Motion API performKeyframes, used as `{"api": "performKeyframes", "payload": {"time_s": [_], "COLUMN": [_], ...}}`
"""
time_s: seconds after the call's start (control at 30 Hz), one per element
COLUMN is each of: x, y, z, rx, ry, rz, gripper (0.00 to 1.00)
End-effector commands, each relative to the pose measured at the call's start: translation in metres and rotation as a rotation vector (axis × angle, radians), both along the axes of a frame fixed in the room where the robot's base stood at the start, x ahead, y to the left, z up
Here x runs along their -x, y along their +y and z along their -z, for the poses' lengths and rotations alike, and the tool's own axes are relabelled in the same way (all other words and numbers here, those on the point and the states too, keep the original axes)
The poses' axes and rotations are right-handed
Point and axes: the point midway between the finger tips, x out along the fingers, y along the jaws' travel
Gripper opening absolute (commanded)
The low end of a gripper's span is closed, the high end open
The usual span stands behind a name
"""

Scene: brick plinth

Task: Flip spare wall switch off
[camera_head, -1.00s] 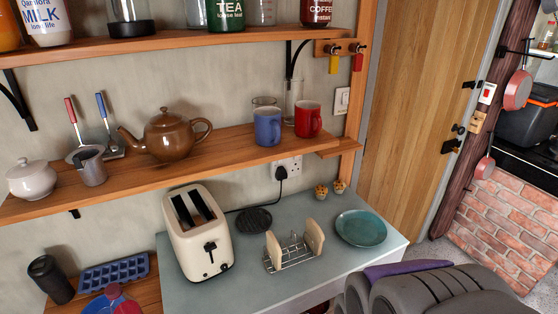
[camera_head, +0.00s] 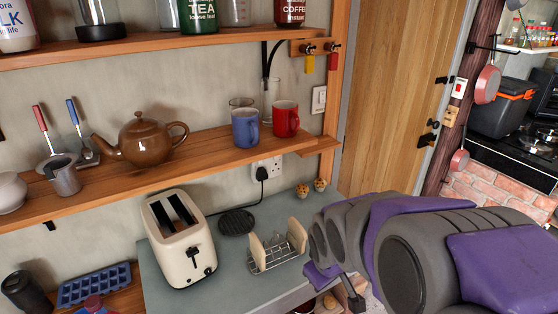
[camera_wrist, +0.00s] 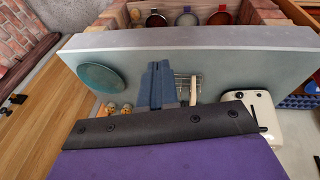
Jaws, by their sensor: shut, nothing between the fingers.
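A white wall switch (camera_head: 319,99) is on the wall beside the wooden post, right of the mugs. A second white switch with a red part (camera_head: 458,87) is on the dark post right of the door. I cannot tell which is the spare one, nor read either rocker's position. My gripper (camera_wrist: 157,66) is shut and empty in the wrist view, over the grey-green counter and beside the toast rack. Neither switch shows in the wrist view. In the head view my arm covers the counter's right part, well below the first switch and apart from both.
A toaster (camera_head: 179,238) and toast rack (camera_head: 277,249) stand on the counter (camera_head: 210,289). The shelf (camera_head: 215,145) above holds a teapot (camera_head: 147,139), a blue mug (camera_head: 245,127) and a red mug (camera_head: 285,119). A plate (camera_wrist: 99,78) lies by the counter's edge. A plugged socket (camera_head: 266,171) is under the shelf.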

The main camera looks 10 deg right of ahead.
Motion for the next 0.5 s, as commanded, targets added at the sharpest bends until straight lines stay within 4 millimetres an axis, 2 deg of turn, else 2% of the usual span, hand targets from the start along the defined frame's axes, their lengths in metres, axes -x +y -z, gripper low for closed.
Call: {"api": "performKeyframes", "payload": {"time_s": [0.03, 0.1, 0.3, 0.5], "x": [-0.023, -0.054, -0.136, -0.21], "y": [-0.004, -0.009, -0.021, -0.03], "z": [0.001, 0.002, 0.002, 0.002], "rx": [0.016, 0.042, 0.123, 0.218], "ry": [-0.042, -0.105, -0.285, -0.464], "rz": [-0.04, -0.105, -0.283, -0.455], "gripper": [0.0, 0.0, 0.0, 0.0]}}
